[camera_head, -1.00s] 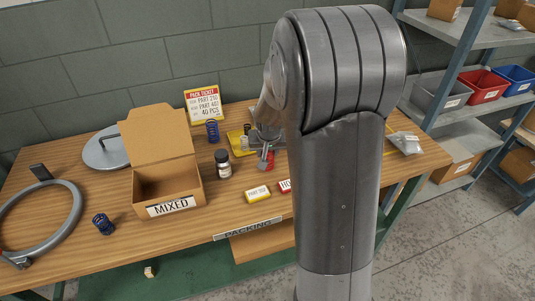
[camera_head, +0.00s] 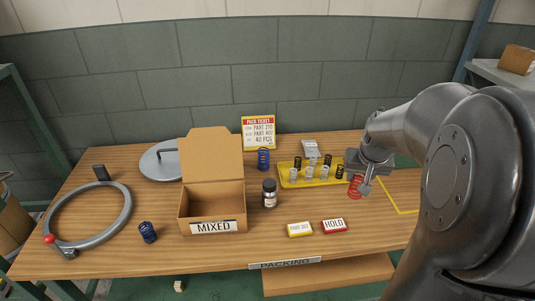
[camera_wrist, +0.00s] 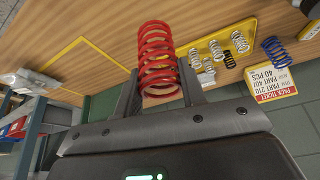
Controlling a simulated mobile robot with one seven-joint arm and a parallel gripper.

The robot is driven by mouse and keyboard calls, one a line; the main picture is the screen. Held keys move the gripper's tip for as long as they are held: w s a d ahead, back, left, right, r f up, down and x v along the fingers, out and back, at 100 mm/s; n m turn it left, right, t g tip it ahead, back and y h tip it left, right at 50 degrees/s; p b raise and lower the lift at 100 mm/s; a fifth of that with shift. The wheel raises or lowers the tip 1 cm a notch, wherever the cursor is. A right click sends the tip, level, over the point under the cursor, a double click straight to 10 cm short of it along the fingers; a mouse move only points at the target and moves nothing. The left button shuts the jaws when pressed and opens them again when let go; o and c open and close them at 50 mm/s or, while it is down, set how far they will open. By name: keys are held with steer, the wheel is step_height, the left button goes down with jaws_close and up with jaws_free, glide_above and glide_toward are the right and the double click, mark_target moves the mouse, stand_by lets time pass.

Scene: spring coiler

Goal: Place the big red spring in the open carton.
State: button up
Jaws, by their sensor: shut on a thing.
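The big red spring (camera_head: 355,186) is held in my gripper (camera_head: 367,182) over the right part of the table. In the wrist view the red spring (camera_wrist: 157,58) sits between the two fingers of my gripper (camera_wrist: 158,92), which are shut on it. Whether the spring touches the table is hard to tell. The open carton (camera_head: 212,211), a brown box labelled MIXED, stands on the table left of centre, with its back flap raised. Its visible inside looks empty. My gripper is well to the right of the carton.
A dark bottle (camera_head: 269,193) and a yellow tray (camera_head: 318,183) of small springs stand between carton and gripper. Blue springs stand behind (camera_head: 263,160) and left (camera_head: 147,232) of the carton. A yellow box (camera_head: 300,229) and red HOLD box (camera_head: 334,226) lie in front.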

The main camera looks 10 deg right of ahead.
steer(key=w+a+n+y, duration=0.2)
steer(key=a+n, duration=0.2)
steer(key=a, duration=1)
steer(key=w+a+n+y, duration=0.1)
steer(key=w+a+n, duration=0.2)
steer(key=a, duration=1.1)
steer(key=shift+w+a+f, duration=0.2)
steer(key=shift+a+f, duration=1.55)
steer(key=shift+a, duration=0.25)
steer(key=shift+w+a+f, duration=0.2)
steer(key=shift+a+f, duration=1.5)
steer(key=shift+a, duration=0.35)
steer(key=shift+w+a+f, duration=0.2)
steer(key=shift+a+f, duration=1.55)
steer(key=shift+a, duration=0.25)
steer(key=o, duration=0.6)
steer(key=shift+f, duration=0.15)
steer(key=o, duration=0.5)
